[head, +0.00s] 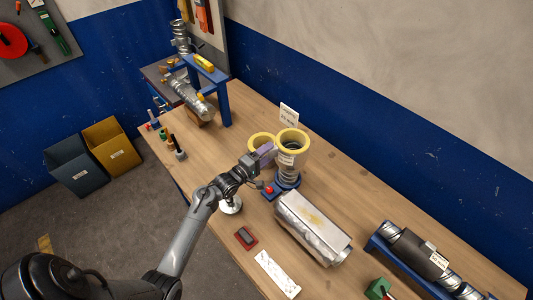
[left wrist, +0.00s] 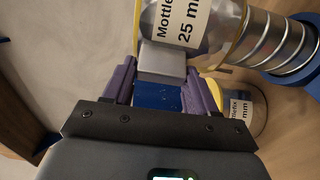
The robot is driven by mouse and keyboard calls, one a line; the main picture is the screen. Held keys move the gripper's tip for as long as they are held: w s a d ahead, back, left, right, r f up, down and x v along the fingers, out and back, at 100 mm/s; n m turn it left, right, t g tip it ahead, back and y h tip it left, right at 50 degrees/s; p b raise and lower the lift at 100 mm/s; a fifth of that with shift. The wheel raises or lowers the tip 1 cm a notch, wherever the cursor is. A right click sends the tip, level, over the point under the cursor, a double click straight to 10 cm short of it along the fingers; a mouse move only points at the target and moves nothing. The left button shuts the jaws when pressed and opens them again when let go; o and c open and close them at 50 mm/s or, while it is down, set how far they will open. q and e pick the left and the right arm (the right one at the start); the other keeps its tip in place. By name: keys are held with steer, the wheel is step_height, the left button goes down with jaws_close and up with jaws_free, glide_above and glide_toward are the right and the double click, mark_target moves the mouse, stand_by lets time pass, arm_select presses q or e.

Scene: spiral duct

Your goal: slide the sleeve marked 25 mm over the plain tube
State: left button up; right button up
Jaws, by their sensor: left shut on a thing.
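The sleeve marked 25 mm (head: 291,144) is a pale cylinder with yellow rims. Its label (left wrist: 182,25) shows in the left wrist view. My left gripper (head: 266,155), with purple fingers, is shut on the sleeve's grey tab (left wrist: 162,62). The ribbed metal tube (head: 289,176) stands upright on a blue base (head: 284,188), directly below the sleeve. In the left wrist view the tube (left wrist: 280,40) meets the sleeve's yellow rim in line. I cannot tell how far it is inside. A second yellow-rimmed sleeve (left wrist: 243,105) stands beside the tube, partly hidden by my gripper. My right gripper is out of view.
A white sign (head: 289,116) stands behind the tube. A foil-wrapped block (head: 312,228) lies in front of it. A duct on a blue rack (head: 411,250) is at the lower right. A blue stand (head: 222,97) is at the far left. The wood table is clear right of the tube.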

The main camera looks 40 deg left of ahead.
arm_select(q)
steer(key=shift+f+b, duration=0.45)
steer(key=shift+f, duration=0.3)
steer(key=shift+f+b, duration=0.4)
steer(key=shift+f, duration=0.25)
steer(key=shift+f+b, duration=0.7)
steer(key=shift+f, duration=0.3)
steer(key=shift+f+b, duration=0.6)
steer(key=shift+f, duration=0.35)
steer(key=shift+f+b, duration=0.75)
steer(key=shift+f, duration=0.3)
steer(key=shift+f+b, duration=0.6)
steer(key=shift+f, duration=0.3)
steer(key=shift+f+b, duration=0.8)
steer(key=shift+f, duration=0.3)
steer(key=o, duration=1.2)
